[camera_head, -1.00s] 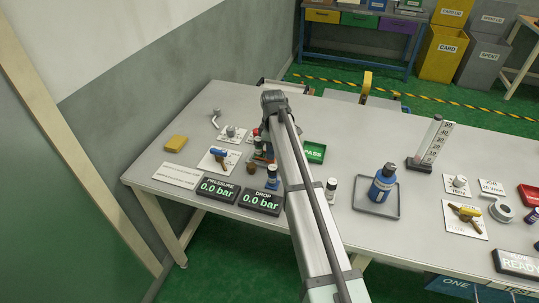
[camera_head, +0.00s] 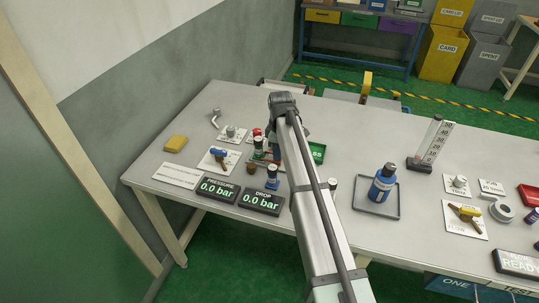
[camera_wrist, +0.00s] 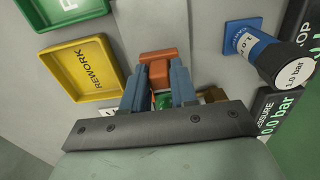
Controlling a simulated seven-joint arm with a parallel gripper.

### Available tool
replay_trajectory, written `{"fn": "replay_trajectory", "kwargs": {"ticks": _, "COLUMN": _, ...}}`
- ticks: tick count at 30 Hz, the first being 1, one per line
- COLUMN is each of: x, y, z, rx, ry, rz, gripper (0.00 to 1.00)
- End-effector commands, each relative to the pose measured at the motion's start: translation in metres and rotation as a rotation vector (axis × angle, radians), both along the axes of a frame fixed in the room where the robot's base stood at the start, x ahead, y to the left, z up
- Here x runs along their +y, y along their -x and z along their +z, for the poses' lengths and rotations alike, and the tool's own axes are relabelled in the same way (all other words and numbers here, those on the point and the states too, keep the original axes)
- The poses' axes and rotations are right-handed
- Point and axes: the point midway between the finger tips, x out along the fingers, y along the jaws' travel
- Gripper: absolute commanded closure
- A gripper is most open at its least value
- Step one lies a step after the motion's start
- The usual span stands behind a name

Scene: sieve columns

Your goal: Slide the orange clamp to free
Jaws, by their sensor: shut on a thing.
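The orange clamp (camera_wrist: 158,72) shows in the wrist view between the two blue fingers of my gripper (camera_wrist: 160,88). My gripper is shut on it, with a finger on each side. A green part (camera_wrist: 163,101) lies just below the clamp in that view, mostly hidden behind my gripper's dark bar. In the head view my arm covers the clamp and my gripper.
A yellow REWORK tray (camera_wrist: 85,70) and a green tray (camera_wrist: 75,10) lie beside my gripper. A blue canister with a white 1.0 bar cap (camera_wrist: 272,58) stands close on the other side. Pressure and drop displays (camera_head: 218,189) read 0.0 bar. A blue bottle (camera_head: 383,184) stands on a grey tray (camera_head: 368,209).

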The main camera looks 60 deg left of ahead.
Motion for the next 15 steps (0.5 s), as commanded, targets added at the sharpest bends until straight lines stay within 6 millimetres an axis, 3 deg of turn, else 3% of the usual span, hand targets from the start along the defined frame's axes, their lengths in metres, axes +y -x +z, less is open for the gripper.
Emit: {"fn": "replay_trajectory", "kwargs": {"ticks": 15, "x": -0.0091, "y": -0.0098, "z": 0.0006, "rx": -0.002, "ry": -0.001, "rz": -0.001, "gripper": 1.0}}
